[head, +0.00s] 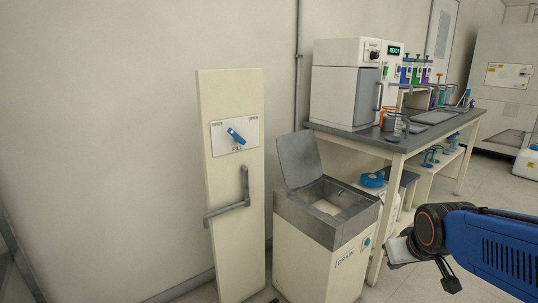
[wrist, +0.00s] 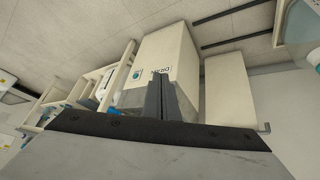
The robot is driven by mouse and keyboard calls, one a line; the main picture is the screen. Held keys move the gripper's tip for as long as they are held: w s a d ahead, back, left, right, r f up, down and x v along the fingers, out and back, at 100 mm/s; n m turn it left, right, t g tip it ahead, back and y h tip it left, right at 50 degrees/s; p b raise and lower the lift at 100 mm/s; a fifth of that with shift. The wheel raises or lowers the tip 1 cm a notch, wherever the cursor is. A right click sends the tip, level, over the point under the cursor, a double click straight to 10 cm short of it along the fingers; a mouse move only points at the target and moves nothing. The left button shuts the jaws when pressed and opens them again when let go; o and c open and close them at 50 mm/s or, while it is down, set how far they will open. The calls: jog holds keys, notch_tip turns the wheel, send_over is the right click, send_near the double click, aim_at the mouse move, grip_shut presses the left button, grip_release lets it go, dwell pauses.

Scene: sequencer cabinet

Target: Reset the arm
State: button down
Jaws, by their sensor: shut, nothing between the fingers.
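My blue arm (head: 490,250) reaches in from the right edge of the head view, with its dark wrist end over the floor, right of the drain cabinet. In the wrist view my gripper (wrist: 164,98) has its two grey fingers together, with nothing between them. It is apart from the furniture. In the head view the fingers are small and hard to make out.
The drain cabinet (head: 318,252) has its grey lid (head: 299,160) raised. Left of it stands a tall panel (head: 232,270) with a blue FILL knob (head: 236,136) and a grey lever (head: 228,208). A bench (head: 390,142) behind carries a white machine (head: 334,95) and glassware.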

jog(key=s+a+g+y, duration=0.1)
jog(key=s+a, duration=0.2)
jog(key=s, duration=1.1)
jog(key=shift+s+a+r+m+g, duration=0.25)
jog(key=shift+s+r+m+g, duration=0.05)
jog(key=shift+r+g, duration=0.1)
